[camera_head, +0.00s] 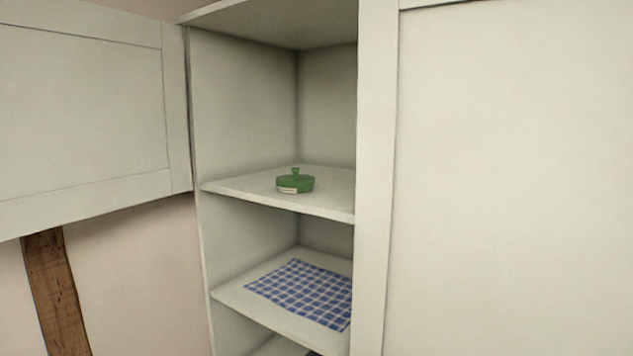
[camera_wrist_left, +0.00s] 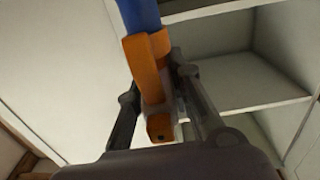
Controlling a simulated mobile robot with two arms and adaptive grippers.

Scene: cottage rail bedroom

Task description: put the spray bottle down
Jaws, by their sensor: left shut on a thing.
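The spray bottle (camera_wrist_left: 148,62) shows in the left wrist view, with an orange spray head and a blue part cut off by the top edge. My left gripper (camera_wrist_left: 157,78) is shut on it, with one dark finger on each side of the orange part. The bottle's far end is out of the picture. Neither gripper nor the bottle shows in the head view. My right gripper is not in view.
A white cabinet stands open, its door (camera_head: 85,110) swung out left. A green lidded dish (camera_head: 295,183) sits on its middle shelf (camera_head: 335,195), with free room around it. A blue checked cloth (camera_head: 305,292) lies on the shelf below. A closed white panel (camera_head: 515,180) fills the right.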

